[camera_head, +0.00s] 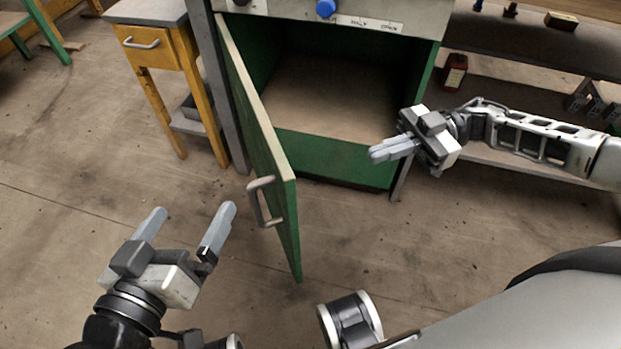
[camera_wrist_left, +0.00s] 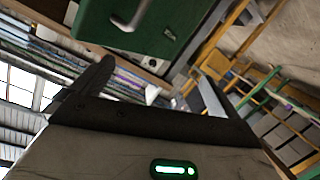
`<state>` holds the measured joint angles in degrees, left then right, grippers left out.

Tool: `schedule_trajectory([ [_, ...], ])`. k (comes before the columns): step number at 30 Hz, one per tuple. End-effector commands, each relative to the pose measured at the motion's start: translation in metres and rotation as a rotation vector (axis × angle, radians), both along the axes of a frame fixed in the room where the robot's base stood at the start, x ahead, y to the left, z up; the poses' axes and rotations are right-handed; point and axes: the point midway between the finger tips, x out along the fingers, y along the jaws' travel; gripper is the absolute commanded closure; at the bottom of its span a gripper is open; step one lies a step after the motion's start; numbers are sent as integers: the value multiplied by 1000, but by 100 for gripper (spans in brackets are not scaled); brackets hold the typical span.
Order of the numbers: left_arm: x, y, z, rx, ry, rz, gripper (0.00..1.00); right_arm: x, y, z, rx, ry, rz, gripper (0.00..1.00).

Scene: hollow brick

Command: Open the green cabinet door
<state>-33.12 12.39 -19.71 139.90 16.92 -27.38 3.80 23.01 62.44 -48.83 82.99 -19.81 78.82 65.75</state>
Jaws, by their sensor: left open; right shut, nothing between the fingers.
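The green cabinet (camera_head: 334,152) stands at the top centre of the head view. Its door (camera_head: 258,130) is swung wide open toward me, hinged on the left, and the inside shows as an empty brown floor. A grey bar handle (camera_head: 264,201) is on the door's outer face near its free edge. My left gripper (camera_head: 186,219) is open and empty, left of the handle and apart from it. In the left wrist view the door (camera_wrist_left: 175,27) and its handle (camera_wrist_left: 130,16) show at the top. My right gripper (camera_head: 376,154) is shut and empty in front of the cabinet opening.
A yellow wooden table with a drawer (camera_head: 150,45) stands left of the cabinet. A dark shelf (camera_head: 530,40) with small items is on the right, with a red box (camera_head: 454,72). The floor left of the door is clear.

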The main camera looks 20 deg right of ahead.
Motion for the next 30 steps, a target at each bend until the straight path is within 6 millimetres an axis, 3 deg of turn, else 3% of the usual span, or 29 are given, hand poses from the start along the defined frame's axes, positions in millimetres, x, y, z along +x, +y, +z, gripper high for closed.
schedule_trajectory([
  [15, 1, -4, 2, -79, -13, -5, 0, -6, 105, -1, 7, -4, 1, 100],
  [21, 1, -5, 5, -110, -17, -10, 0, -6, 125, 0, 6, -4, -1, 100],
  [30, 1, -5, 7, -117, -20, -10, 0, -7, 129, 1, 5, -2, -2, 100],
])
